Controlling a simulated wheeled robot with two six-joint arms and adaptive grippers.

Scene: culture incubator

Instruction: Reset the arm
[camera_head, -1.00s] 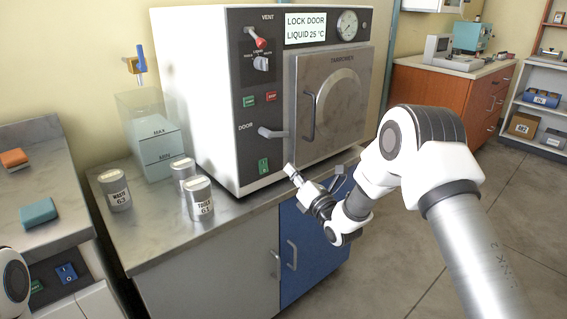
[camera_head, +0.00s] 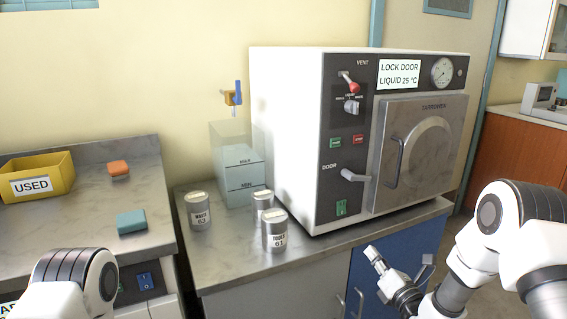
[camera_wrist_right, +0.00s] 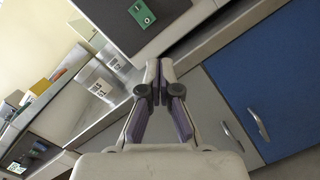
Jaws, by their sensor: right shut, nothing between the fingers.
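My right gripper (camera_head: 374,254) is in front of the counter, below the incubator (camera_head: 300,140), touching nothing that I can see. In the right wrist view its fingers (camera_wrist_right: 153,75) are together, with nothing between them. The incubator's door (camera_head: 425,150) is closed against its front, and the door lever (camera_head: 354,175) sticks out left of it. The panel sign (camera_head: 399,74) reads "LOCK DOOR LIQUID 25 °C". My left arm (camera_head: 72,285) shows at the bottom left, but its gripper is out of view.
Several labelled metal canisters (camera_head: 275,232) stand on the counter (camera_head: 330,238) beside a clear tank (camera_head: 240,175). A yellow "USED" bin (camera_head: 36,178), an orange block (camera_head: 118,168) and a teal block (camera_head: 131,221) are on the left bench. Blue cabinet doors (camera_head: 385,262) are below the incubator.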

